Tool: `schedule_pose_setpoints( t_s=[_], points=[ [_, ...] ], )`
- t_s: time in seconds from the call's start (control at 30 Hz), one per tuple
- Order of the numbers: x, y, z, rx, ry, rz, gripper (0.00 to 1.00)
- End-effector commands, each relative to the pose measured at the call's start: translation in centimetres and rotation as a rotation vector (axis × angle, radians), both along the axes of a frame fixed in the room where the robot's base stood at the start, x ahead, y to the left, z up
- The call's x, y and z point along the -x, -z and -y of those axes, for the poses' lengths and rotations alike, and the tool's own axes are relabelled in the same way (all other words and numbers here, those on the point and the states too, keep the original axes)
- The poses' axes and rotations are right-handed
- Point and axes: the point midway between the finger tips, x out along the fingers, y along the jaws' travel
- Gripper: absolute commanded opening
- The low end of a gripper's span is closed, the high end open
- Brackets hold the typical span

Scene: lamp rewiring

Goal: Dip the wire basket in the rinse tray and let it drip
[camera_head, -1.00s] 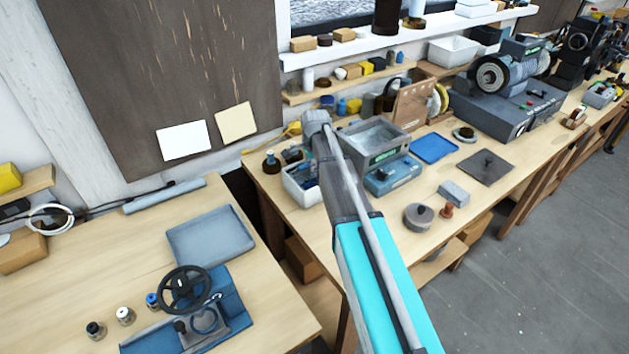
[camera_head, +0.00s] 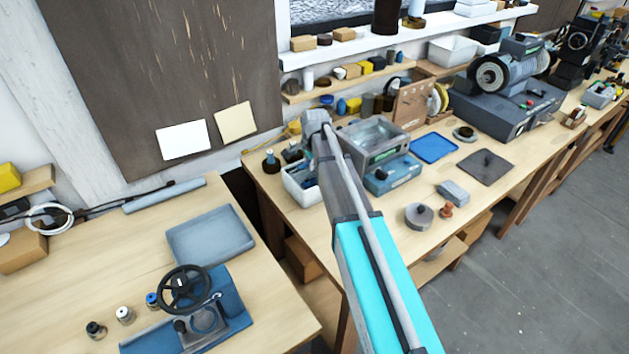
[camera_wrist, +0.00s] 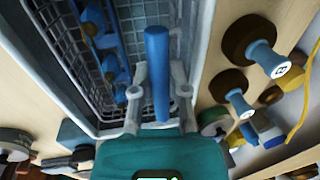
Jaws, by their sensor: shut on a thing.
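The wire basket (camera_wrist: 78,60) is a grey mesh basket with several blue parts in it, in the wrist view. It sits within the pale rim of a white tub (camera_wrist: 203,45); I cannot tell how deep. My gripper (camera_wrist: 160,85) is shut on an upright blue handle (camera_wrist: 157,50) at the basket's near side. In the head view, the white tub (camera_head: 294,188) stands at the bench's left end, partly behind my arm, which hides my gripper. A grey open-topped tank (camera_head: 374,138) stands just right of it. I cannot tell for certain which vessel is the rinse tray.
Dark-based, blue-stemmed stamps (camera_wrist: 262,52) stand close right of the tub. A blue appliance (camera_head: 393,174), a flat blue tray (camera_head: 434,147) and a dark plate (camera_head: 485,167) lie farther right. A grey tray (camera_head: 210,235) lies on the left bench, across a gap.

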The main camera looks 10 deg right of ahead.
Motion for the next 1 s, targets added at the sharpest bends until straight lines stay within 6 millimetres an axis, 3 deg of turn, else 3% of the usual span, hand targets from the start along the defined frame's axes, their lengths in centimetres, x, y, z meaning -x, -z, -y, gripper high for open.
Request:
schedule_pose_setpoints(
  t_s=[0.37,1.0],
  points=[
    [0.0,-0.4,0.0,0.000,0.000,0.000,0.00],
    [0.0,-4.0,0.1,0.000,0.001,0.000,0.00]
  ],
)
